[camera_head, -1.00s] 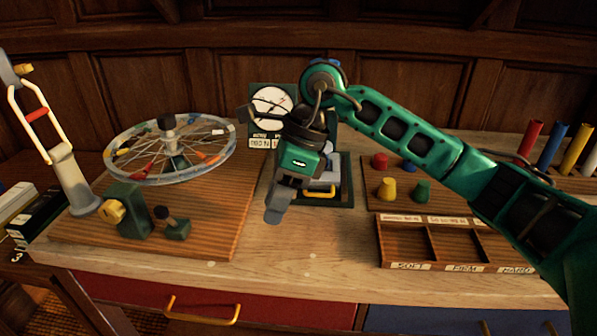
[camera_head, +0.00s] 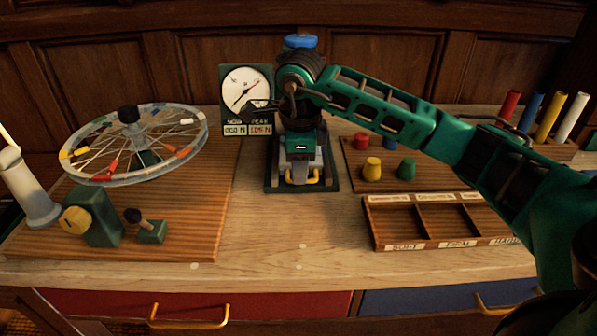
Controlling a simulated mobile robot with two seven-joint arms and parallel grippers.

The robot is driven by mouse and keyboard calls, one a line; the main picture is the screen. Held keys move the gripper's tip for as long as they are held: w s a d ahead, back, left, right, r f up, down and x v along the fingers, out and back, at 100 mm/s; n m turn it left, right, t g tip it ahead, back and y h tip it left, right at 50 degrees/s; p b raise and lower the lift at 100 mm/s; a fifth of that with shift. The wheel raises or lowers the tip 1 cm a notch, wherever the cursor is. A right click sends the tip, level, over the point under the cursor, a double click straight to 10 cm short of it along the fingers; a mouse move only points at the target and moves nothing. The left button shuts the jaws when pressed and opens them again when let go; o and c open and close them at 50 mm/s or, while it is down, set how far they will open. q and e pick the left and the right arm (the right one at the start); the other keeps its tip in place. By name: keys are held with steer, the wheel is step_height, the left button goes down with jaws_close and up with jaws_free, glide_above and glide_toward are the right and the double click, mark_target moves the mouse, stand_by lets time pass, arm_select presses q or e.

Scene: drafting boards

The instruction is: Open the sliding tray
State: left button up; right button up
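A small dark green device stands at the back middle of the bench, with a dark base (camera_head: 331,184) and a grey sliding tray whose yellow handle (camera_head: 314,178) faces the front. My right gripper (camera_head: 300,172) points down directly over this device and covers much of it. Its grey fingers overlap the grey parts of the tray, so I cannot tell whether they touch the handle or how far apart they are. How far out the tray is cannot be made out.
A dial gauge (camera_head: 246,88) stands behind and left of my gripper. A spoked wheel (camera_head: 140,145) is on the left board. Coloured pegs (camera_head: 372,169) and a sectioned wooden box (camera_head: 440,220) are at right. The front middle bench top (camera_head: 290,235) is clear.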

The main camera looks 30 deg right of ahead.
steer(key=shift+w+f, duration=0.15)
steer(key=shift+f, duration=0.95)
jaws_close()
stand_by(0.7)
